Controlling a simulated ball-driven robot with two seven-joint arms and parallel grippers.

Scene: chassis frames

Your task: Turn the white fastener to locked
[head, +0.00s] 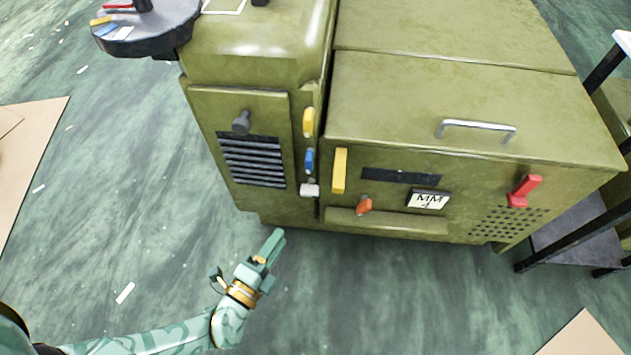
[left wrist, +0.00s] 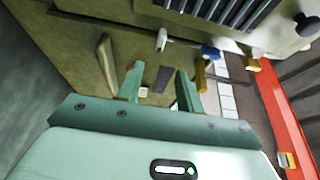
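The white fastener (head: 309,190) is the lowest of a column of small coloured fasteners on the green machine, beside the seam between its narrow left part and wide right part. It also shows in the left wrist view (left wrist: 161,40), above and beyond the fingers. My left gripper (head: 272,245) is below and left of it in the head view, apart from it. In the left wrist view the gripper's two fingers (left wrist: 160,88) stand apart with nothing between them. My right gripper is in neither view.
A blue fastener (head: 309,161) and a yellow fastener (head: 308,122) sit above the white one. A long yellow bar (head: 339,170), an orange knob (head: 364,205) and a red handle (head: 524,191) are to the right. A dark knob (head: 241,123) is left. Floor before the machine is mostly clear.

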